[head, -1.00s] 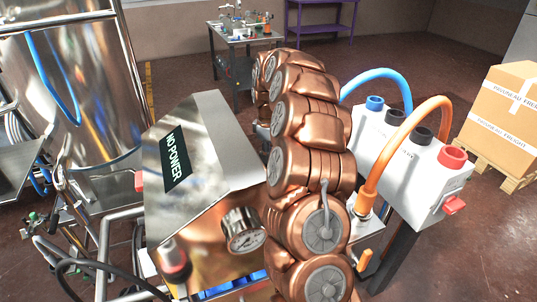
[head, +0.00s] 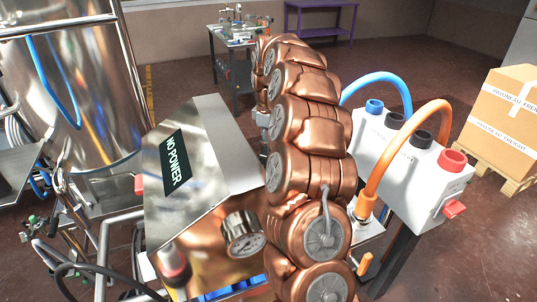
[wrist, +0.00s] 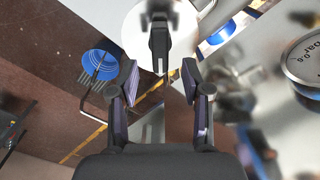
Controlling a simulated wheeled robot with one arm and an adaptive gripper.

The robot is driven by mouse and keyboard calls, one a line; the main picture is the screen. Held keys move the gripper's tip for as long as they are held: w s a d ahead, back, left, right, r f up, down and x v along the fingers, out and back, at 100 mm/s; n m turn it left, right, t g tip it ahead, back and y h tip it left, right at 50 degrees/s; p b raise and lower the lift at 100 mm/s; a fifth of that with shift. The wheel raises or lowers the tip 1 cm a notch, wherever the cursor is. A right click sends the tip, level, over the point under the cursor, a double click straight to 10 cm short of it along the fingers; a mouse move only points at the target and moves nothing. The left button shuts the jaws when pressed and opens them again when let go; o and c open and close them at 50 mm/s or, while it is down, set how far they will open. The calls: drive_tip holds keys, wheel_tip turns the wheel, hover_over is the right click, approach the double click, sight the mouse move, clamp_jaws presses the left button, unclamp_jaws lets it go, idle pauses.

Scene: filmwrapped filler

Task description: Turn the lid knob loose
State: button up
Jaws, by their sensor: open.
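In the wrist view, a dark upright knob or handle (wrist: 160,40) stands in front of a pale round disc (wrist: 133,32), which looks like the lid. My gripper (wrist: 160,70) is open, with one dark finger on each side below the knob. The knob's lower end lies near the gap between the fingertips. No contact shows, and I cannot tell the depth. In the head view my copper-coloured arm fills the middle and hides the gripper and the knob. A metal housing (head: 215,150) with a "NO POWER" display (head: 177,162) stands left of my arm.
A pressure gauge (head: 242,233) sits on the housing close to my arm; a gauge (wrist: 308,58) also shows at right in the wrist view. A white socket box (head: 400,165) with blue and orange cables is right. A large steel tank (head: 85,100) stands left.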

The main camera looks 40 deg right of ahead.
wheel_tip(320, 180, up, 6)
drive_tip(key=shift+r, duration=0.15)
idle(0.8)
